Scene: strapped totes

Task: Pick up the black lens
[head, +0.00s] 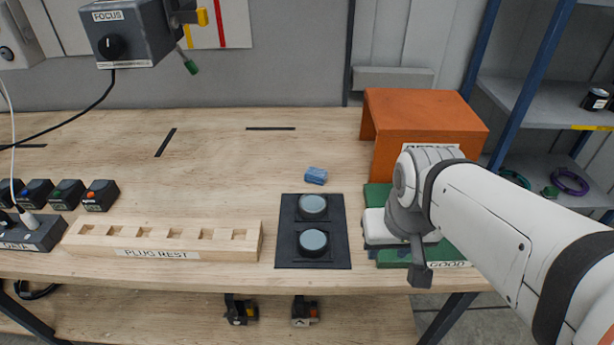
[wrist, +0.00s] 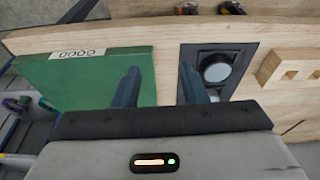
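Two round lenses with dark rims and grey-blue glass lie on a black mat (head: 338,262): a far lens (head: 312,206) and a near lens (head: 312,242). In the wrist view one lens (wrist: 215,70) shows right of my gripper's fingers; the other is mostly hidden behind the right finger. I cannot tell which is meant by the black lens. My gripper (wrist: 160,82) is open and empty, its fingers apart, over the gap between the green mat and the black mat. In the head view one finger shows right of the black mat.
A green mat (head: 450,251) labelled GOOD lies under my arm, with an orange stand (head: 425,108) behind it. A blue block (head: 316,175) lies behind the black mat. A wooden plug rest (head: 162,240) stands left. A black can-like object (head: 595,99) sits on the right shelf.

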